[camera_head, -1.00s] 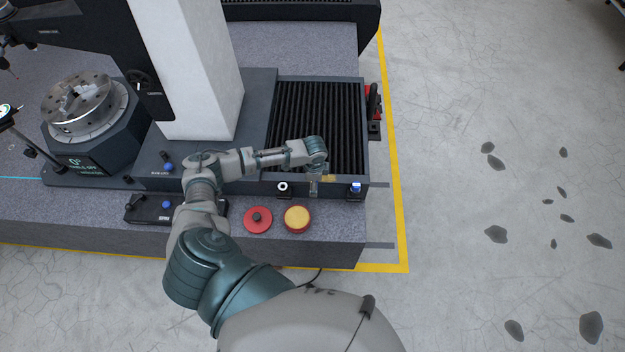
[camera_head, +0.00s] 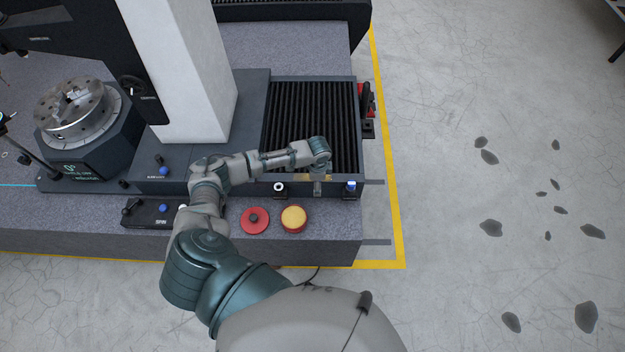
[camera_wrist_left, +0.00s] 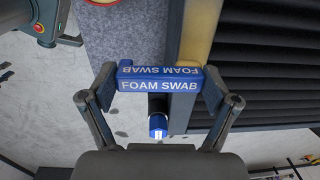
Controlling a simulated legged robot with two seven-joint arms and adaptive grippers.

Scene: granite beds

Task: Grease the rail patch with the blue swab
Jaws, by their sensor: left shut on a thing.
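My left gripper (camera_head: 317,187) is at the front edge of the black bellows, above the rail. In the left wrist view, its fingers (camera_wrist_left: 158,85) are shut on the blue swab (camera_wrist_left: 158,86), a block marked FOAM SWAB. The swab's foam tip is hidden from this angle. The rail patch (camera_wrist_left: 201,30) is an amber strip along the rail, beside the bellows; the swab is over its near end in the wrist view. Whether the swab touches the patch cannot be told. My right gripper is not in view.
A blue-capped holder (camera_head: 351,187) stands right of the gripper, a white-ringed one (camera_head: 279,187) left of it. Black bellows (camera_head: 312,120) lie behind; floor at right is open.

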